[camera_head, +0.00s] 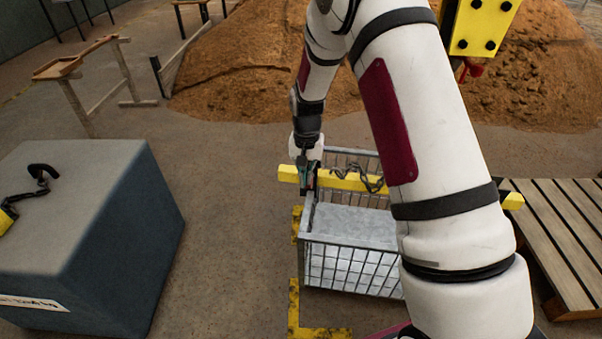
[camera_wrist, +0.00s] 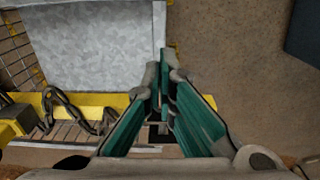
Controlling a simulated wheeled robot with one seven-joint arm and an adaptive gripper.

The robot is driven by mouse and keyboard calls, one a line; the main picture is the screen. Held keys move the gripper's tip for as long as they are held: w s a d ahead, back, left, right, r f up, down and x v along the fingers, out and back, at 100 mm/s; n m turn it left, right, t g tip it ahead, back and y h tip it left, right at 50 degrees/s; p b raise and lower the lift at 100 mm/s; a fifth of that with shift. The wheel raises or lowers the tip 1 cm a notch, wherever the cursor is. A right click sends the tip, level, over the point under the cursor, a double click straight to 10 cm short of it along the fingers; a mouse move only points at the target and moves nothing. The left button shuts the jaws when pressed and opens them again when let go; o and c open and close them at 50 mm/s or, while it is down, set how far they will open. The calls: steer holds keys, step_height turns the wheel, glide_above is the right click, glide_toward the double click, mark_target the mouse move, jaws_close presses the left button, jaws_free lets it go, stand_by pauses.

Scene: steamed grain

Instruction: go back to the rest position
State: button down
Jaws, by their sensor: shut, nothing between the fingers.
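My gripper (camera_head: 307,172) is at the left end of a yellow bar (camera_head: 343,181) that lies across a wire basket (camera_head: 352,243). In the wrist view the gripper's green-sided fingers (camera_wrist: 165,75) meet at their tips with nothing between them. The yellow bar also shows there (camera_wrist: 85,103), just left of the fingers. I cannot tell whether the fingers touch the bar. A dark chain (camera_head: 358,176) hangs on the bar. My arm hides the bar's right part and the basket's right side.
A big grey-blue block (camera_head: 110,230) stands left, with a hook and chain (camera_head: 35,190) on top. A wooden pallet (camera_head: 560,230) lies right. Mounds of brown grain (camera_head: 250,70) lie behind. A yellow machine part (camera_head: 482,28) hangs top right. Floor between block and basket is clear.

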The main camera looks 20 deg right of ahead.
steer(key=s+a+r+n, duration=0.1)
steer(key=s+r, duration=0.7)
steer(key=r, duration=0.4)
steer(key=s+r+n, duration=0.1)
steer(key=s+r, duration=0.7)
steer(key=r, duration=0.3)
steer(key=s+r+n, duration=0.2)
steer(key=s+r, duration=0.1)
steer(key=s, duration=1)
steer(key=s+r+n, duration=0.1)
steer(key=s+r, duration=0.1)
steer(key=s, duration=1.2)
step_height(320, 180, up, 29)
steer(key=t+p, duration=0.4)
steer(key=p, duration=2.3)
steer(key=shift+w+r+p, duration=0.15)
steer(key=shift+w+p, duration=0.05)
steer(key=shift+p, duration=0.1)
